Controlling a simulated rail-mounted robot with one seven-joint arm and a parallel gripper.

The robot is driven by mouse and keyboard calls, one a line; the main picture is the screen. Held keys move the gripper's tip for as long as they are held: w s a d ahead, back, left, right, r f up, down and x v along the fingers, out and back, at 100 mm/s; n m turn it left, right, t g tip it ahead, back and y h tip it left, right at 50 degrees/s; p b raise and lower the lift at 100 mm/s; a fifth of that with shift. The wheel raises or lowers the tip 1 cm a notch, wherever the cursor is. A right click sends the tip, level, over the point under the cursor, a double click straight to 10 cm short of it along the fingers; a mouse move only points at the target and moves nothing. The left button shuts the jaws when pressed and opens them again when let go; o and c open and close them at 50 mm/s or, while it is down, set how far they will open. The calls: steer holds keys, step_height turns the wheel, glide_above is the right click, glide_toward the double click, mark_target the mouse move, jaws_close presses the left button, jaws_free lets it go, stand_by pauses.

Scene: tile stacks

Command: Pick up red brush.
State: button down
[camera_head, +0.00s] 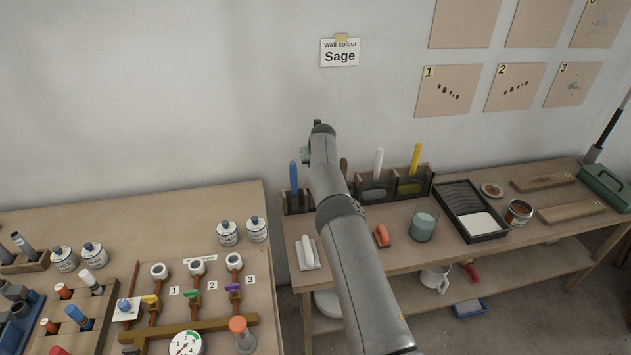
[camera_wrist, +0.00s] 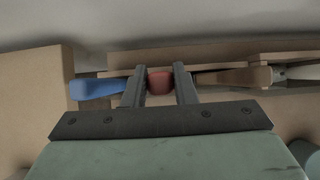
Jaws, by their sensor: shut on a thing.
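My gripper (camera_wrist: 160,88) shows in the wrist view with its two dark fingers on either side of a red handle end, the red brush (camera_wrist: 160,81). The fingers are shut on it. In the head view my arm covers the fingers and the red brush, so neither shows there. The red brush stands in line between the blue handle (camera_wrist: 97,88) on the left and the brown handle (camera_wrist: 232,77) on the right. I cannot tell whether the brush is still in its holder.
The wooden brush holder (camera_head: 400,192) runs along the wall, with a blue handle (camera_head: 294,180), a white handle (camera_head: 378,162) and a yellow handle (camera_head: 416,159). In front on the bench lie an orange-handled tool (camera_head: 381,235), a glass jar (camera_head: 422,226) and a paint tray (camera_head: 470,212).

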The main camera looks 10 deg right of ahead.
steer(key=shift+r, duration=0.2)
steer(key=shift+s+r+b, duration=0.1)
steer(key=shift+r+b, duration=0.05)
steer(key=shift+b, duration=0.3)
steer(key=r+b, duration=0.1)
steer(key=r, duration=0.9)
steer(key=shift+s+r, duration=0.1)
steer(key=shift+s, duration=0.1)
steer(key=s+b, duration=1.8)
steer(key=s, duration=0.1)
steer(key=shift+s+d+r, duration=0.2)
steer(key=shift+d+r, duration=0.15)
steer(key=shift+d, duration=0.05)
